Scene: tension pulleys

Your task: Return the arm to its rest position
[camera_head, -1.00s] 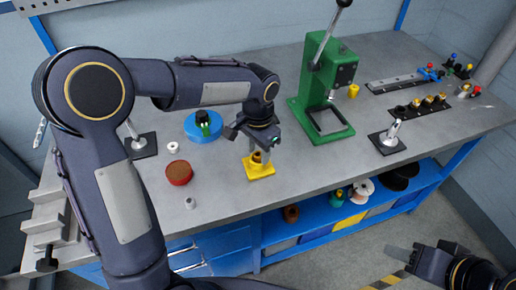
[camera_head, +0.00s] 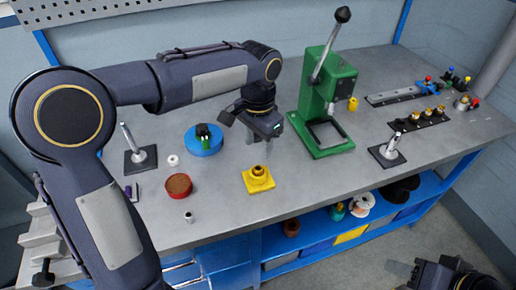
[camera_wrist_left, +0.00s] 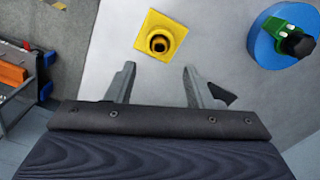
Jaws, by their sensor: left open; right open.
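My left gripper (camera_head: 258,146) is over the workbench, above and behind the yellow square base (camera_head: 258,179). In the left wrist view its two fingers (camera_wrist_left: 158,86) stand apart with nothing between them. The yellow base (camera_wrist_left: 161,36) lies on the bench beyond the fingertips, with a round collar and a dark hole at its centre. My right gripper (camera_head: 402,276) is at the bottom right, in front of the bench and partly cut off by the frame edge; it is open.
A green press (camera_head: 324,105) stands right of my left gripper. A blue round base (camera_head: 203,140) with a green part, a red round container (camera_head: 179,186) and a silver post (camera_head: 139,152) are to the left. Black and grey racks (camera_head: 418,120) sit at the right.

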